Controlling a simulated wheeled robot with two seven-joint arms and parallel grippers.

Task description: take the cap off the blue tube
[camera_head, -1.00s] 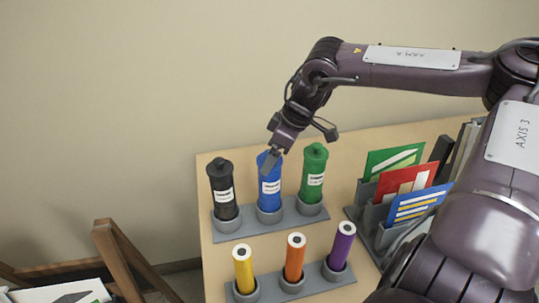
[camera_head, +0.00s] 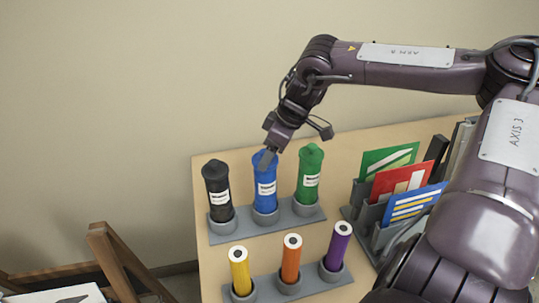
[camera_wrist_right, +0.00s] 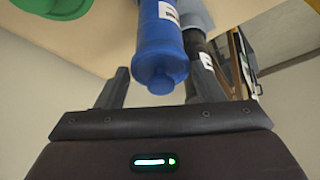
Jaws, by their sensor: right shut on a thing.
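The blue tube (camera_head: 265,176) with a white label stands upright in the middle cup of the back grey rack (camera_head: 238,239). Its blue cap (camera_wrist_right: 160,72) is on the tube's top end. My right gripper (camera_head: 267,160) is shut on the cap, with one dark finger on each side of it in the right wrist view. In the head view the gripper hides part of the cap. My left gripper is not in view.
A black tube (camera_head: 217,185) and a green tube (camera_head: 309,178) stand close on either side. In front, a second rack holds yellow (camera_head: 239,267), orange (camera_head: 291,262) and purple (camera_head: 338,246) tubes. A grey sorter (camera_head: 362,199) with coloured cards stands to the right.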

